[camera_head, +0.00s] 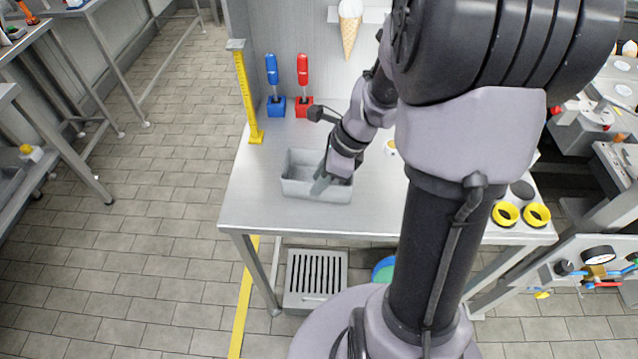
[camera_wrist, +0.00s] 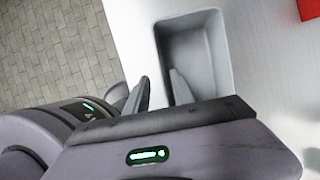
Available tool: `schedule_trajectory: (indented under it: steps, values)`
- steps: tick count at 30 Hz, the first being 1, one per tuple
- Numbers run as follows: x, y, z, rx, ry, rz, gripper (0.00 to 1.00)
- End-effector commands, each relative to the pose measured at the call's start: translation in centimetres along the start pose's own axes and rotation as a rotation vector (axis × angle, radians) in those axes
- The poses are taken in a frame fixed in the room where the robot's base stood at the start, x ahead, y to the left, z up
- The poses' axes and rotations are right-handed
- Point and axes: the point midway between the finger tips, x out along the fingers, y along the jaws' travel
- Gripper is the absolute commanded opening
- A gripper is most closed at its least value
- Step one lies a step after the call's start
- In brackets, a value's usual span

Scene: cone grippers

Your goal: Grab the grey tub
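The grey tub (camera_head: 298,188) is a rectangular, open-topped box standing upright on the left part of the steel table. It looks empty. My gripper (camera_head: 321,183) is at the tub's front wall, right of its middle. In the wrist view, the tub (camera_wrist: 221,45) lies just ahead of the fingers. My gripper (camera_wrist: 159,80) is open there, one finger over the inside of the tub and the other outside its left wall. A gap shows between the fingers, with the wall's edge between them. My arm hides part of the tub's right side in the head view.
The steel table (camera_head: 260,215) holds a yellow upright post (camera_head: 246,95) at the left and blue (camera_head: 276,105) and red (camera_head: 304,106) handled tools at the back. An ice-cream cone (camera_head: 349,28) hangs behind. Yellow rings (camera_head: 506,213) sit at the right. Tabletop left of the tub is clear.

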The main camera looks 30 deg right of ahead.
Motion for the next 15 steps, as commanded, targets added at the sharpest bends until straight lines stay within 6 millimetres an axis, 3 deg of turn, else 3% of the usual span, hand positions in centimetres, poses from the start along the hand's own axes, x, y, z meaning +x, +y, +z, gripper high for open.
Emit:
schedule_trajectory:
  steps: [9,15]
  values:
    - [5.3,-0.2,-0.2,-0.002,0.0,0.002,0.29]
    - [5.2,-0.3,0.0,-0.001,0.0,0.0,0.29]
